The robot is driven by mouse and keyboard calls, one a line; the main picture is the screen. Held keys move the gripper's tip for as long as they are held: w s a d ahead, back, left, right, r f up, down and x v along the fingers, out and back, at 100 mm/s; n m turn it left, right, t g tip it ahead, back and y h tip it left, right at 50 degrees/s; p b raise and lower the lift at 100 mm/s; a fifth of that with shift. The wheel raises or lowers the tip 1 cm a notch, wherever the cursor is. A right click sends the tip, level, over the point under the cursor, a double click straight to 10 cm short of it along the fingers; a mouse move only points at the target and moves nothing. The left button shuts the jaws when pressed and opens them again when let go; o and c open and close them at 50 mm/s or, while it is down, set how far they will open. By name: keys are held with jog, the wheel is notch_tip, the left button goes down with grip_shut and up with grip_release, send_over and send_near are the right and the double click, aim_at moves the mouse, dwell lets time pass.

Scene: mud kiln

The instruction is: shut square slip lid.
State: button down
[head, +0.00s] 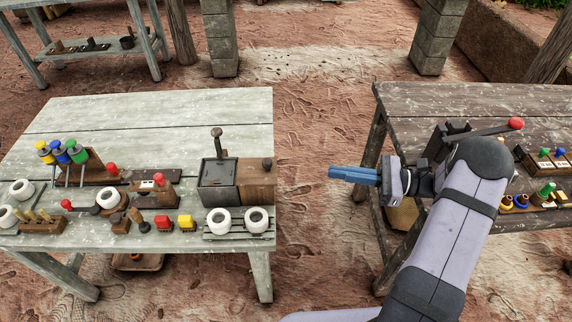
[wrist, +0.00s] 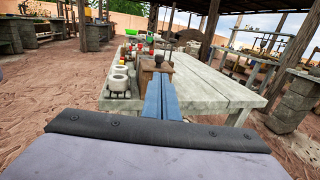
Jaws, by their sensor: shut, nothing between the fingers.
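A square dark grey box (head: 217,192) stands at the right end of the pale left table. Its top shows a dark square face (head: 219,171); I cannot tell whether this is a cover or the inside. A dark upright handle (head: 217,143) rises at its back edge. A brown wooden part with a dark knob (head: 257,179) sits against its right side, possibly the lid; it also shows beyond my fingertips in the wrist view (wrist: 149,70). My gripper (head: 331,172) has blue fingers, shut and empty, over the gap between the tables, right of the box and apart from it.
Two white rings (head: 219,221) lie on a slatted rack in front of the box. Red and yellow blocks (head: 185,222) and colored-knob tools (head: 61,152) stand to its left. The back of the pale table (head: 150,115) is clear. A dark table (head: 445,98) with fixtures stands right.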

jog(key=shift+a, duration=0.1)
jog(key=p, duration=0.3)
send_near(245, 173)
jog(key=w+r, duration=0.2)
jog(key=shift+d+r, duration=0.35)
jog(key=shift+d, duration=0.05)
jog(key=x, duration=0.3)
jog(key=s+x, duration=0.1)
jog(key=x, duration=0.3)
jog(key=s+x, duration=0.1)
jog(key=x, duration=0.2)
jog(key=shift+a, duration=0.45)
jog(key=shift+s+a+r, duration=0.1)
jog(key=shift+a+r, duration=0.05)
jog(key=b+v, duration=0.1)
jog(key=v, duration=1.3)
jog(key=shift+d, duration=0.2)
